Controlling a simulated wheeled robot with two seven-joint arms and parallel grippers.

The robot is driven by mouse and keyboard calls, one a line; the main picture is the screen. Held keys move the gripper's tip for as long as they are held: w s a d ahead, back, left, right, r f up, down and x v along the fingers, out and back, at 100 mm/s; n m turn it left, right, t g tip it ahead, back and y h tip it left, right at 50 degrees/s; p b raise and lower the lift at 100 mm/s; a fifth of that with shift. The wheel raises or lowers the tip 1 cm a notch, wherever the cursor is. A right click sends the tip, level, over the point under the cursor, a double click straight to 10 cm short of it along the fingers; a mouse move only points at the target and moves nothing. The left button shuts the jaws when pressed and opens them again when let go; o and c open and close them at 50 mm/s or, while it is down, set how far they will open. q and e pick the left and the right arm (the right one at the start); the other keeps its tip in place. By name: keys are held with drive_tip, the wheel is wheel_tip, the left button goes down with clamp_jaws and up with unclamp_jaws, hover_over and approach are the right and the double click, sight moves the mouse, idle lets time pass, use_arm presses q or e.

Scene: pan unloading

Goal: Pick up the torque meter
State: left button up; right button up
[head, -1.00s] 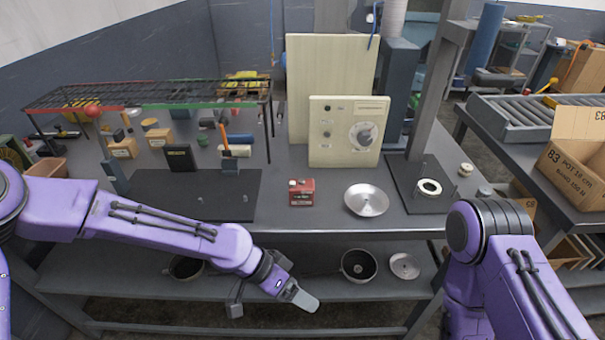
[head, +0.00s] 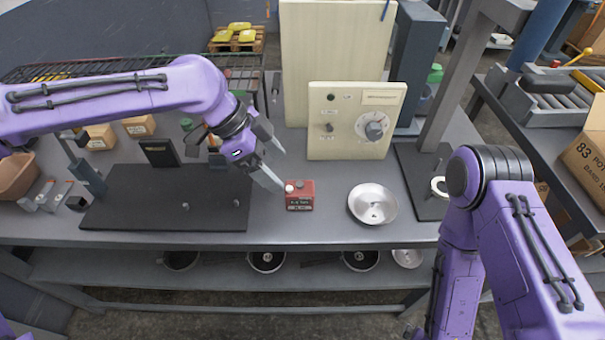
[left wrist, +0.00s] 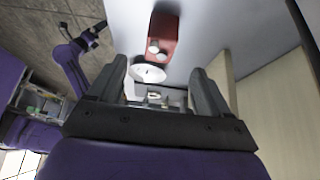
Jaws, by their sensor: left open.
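The torque meter looks to be the small red box (head: 299,196) with light knobs on top, standing on the grey workbench left of a metal bowl. It also shows in the left wrist view (left wrist: 163,38), beyond my fingers and near the top. My left gripper (head: 283,170) is open and empty, with its fingertips just left of and above the red box, apart from it. Its two fingers (left wrist: 158,78) stand wide in the left wrist view. A small dark end on a purple arm in the left wrist view looks like my right gripper (left wrist: 94,36); its jaws are too small to read.
The metal bowl (head: 373,204) stands close right of the red box. A cream panel with a dial (head: 352,120) rises behind it. A black mat (head: 160,213) lies to the left, and a wire rack (head: 50,72) stands behind. The bench's front strip is clear.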

sight(296, 188)
use_arm(q)
drive_tip(key=p+x, duration=0.1)
drive_tip(key=x, duration=0.9)
drive_tip(key=shift+d+f+p, duration=0.1)
drive_tip(key=shift+f+p, duration=0.05)
drive_tip(key=shift+p, duration=0.2)
drive_tip(key=c, duration=1.2)
